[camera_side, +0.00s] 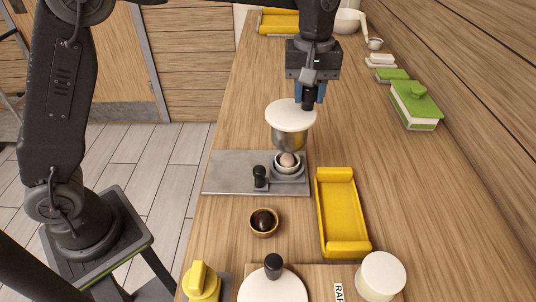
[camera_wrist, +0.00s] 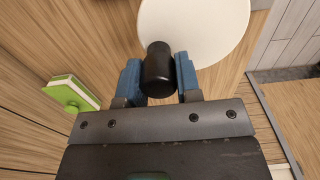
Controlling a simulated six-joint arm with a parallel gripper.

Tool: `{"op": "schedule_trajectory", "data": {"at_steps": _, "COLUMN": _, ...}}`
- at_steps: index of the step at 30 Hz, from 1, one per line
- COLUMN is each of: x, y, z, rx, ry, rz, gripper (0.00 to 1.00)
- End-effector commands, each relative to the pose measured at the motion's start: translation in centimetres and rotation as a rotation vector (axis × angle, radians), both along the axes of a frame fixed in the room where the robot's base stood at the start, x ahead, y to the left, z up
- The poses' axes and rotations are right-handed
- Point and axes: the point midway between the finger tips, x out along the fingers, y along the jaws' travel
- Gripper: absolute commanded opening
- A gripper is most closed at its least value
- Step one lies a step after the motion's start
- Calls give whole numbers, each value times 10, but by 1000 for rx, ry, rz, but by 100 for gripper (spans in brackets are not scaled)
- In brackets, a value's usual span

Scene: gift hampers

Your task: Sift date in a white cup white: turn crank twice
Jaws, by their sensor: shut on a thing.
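My gripper (camera_side: 309,90) is shut on the black crank knob (camera_side: 308,99), which stands near the far right edge of a white disc (camera_side: 289,114). The disc tops a metal sifter body (camera_side: 289,139). In the wrist view, the blue fingers of my gripper (camera_wrist: 159,78) hold the black knob (camera_wrist: 157,68) between them, with the white disc (camera_wrist: 195,30) behind. Below the sifter, a small whitish cup (camera_side: 278,168) with a pale brownish rounded content (camera_side: 288,160) stands on a grey metal base plate (camera_side: 228,174). The sifter's inside is hidden.
A short black knob (camera_side: 260,176) stands on the plate. In front are a wooden bowl with a dark ball (camera_side: 264,221), a yellow tray (camera_side: 341,212), another white disc (camera_side: 262,291) with a black knob, and a white cylinder (camera_side: 381,274). A green box (camera_side: 415,106) stands right.

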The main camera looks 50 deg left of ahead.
Motion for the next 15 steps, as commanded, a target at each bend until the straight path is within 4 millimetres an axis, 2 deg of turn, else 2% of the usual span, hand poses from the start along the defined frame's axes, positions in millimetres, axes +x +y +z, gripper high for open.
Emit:
{"op": "schedule_trajectory", "data": {"at_steps": 5, "x": -5, "y": -10, "z": 0, "rx": -2, "ry": -1, "rz": -1, "gripper": 22}}
{"op": "schedule_trajectory", "data": {"at_steps": 15, "x": -8, "y": -15, "z": 1, "rx": -4, "ry": -2, "rz": -2, "gripper": 22}}
